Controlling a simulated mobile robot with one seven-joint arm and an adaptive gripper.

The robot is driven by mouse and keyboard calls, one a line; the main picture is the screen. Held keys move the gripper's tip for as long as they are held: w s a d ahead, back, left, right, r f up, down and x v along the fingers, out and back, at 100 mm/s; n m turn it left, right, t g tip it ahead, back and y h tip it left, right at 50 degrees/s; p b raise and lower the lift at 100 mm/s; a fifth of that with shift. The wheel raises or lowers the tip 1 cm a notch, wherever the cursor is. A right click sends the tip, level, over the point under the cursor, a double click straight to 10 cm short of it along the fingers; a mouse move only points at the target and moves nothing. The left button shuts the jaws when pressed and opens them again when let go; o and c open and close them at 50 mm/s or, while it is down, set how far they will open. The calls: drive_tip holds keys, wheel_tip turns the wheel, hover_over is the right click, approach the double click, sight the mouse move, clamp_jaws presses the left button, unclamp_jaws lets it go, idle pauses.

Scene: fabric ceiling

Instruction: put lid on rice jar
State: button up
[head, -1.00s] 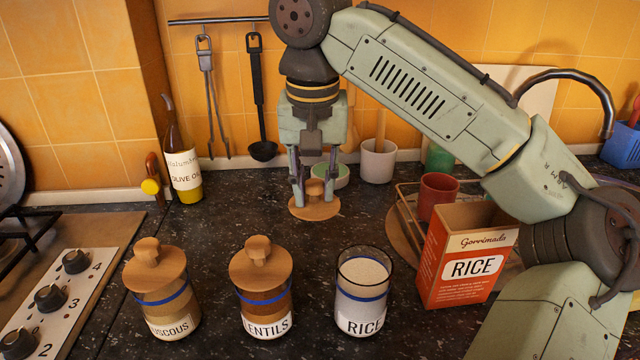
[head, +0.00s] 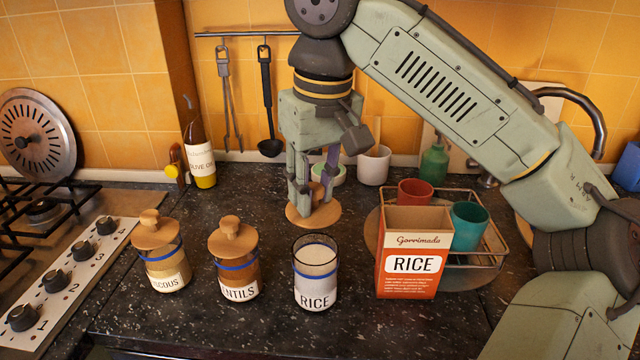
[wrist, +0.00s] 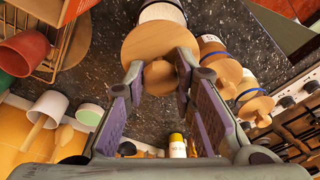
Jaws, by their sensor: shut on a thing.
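The glass rice jar (head: 316,279), with a blue band and a RICE label, stands open-topped on the dark counter, filled with white rice. The round wooden lid (head: 292,217) is behind it in the head view. My gripper (head: 314,208) is above the lid with its fingers down around the knob, shut on it. In the wrist view the lid (wrist: 143,42) shows between the fingers (wrist: 160,76), its disc partly covering the rice jar (wrist: 161,12). I cannot tell whether the lid is clear of the counter.
Lidded couscous (head: 163,262) and lentils (head: 236,267) jars stand left of the rice jar. An orange rice box (head: 411,268) stands to its right, before a rack (head: 490,258) with cups. A green-white bowl (head: 337,176) sits behind the gripper.

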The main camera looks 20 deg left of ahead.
sight(316, 211)
drive_tip(key=shift+s+d+n, duration=0.25)
drive_tip(key=shift+s+n, duration=0.05)
drive_tip(key=shift+s, duration=0.05)
wheel_tip(316, 211, down, 4)
drive_tip(key=b, duration=0.4)
drive_tip(key=shift+a+f+b, duration=0.1)
drive_tip(key=shift+f+b, duration=0.05)
drive_tip(key=shift+b, duration=0.2)
drive_tip(key=shift+f, duration=0.5)
drive_tip(key=shift+f+p, duration=0.45)
drive_tip(key=shift+f, duration=0.15)
idle(0.9)
drive_tip(key=o, duration=1)
drive_tip(key=shift+o, duration=0.3)
drive_tip(key=o, duration=0.5)
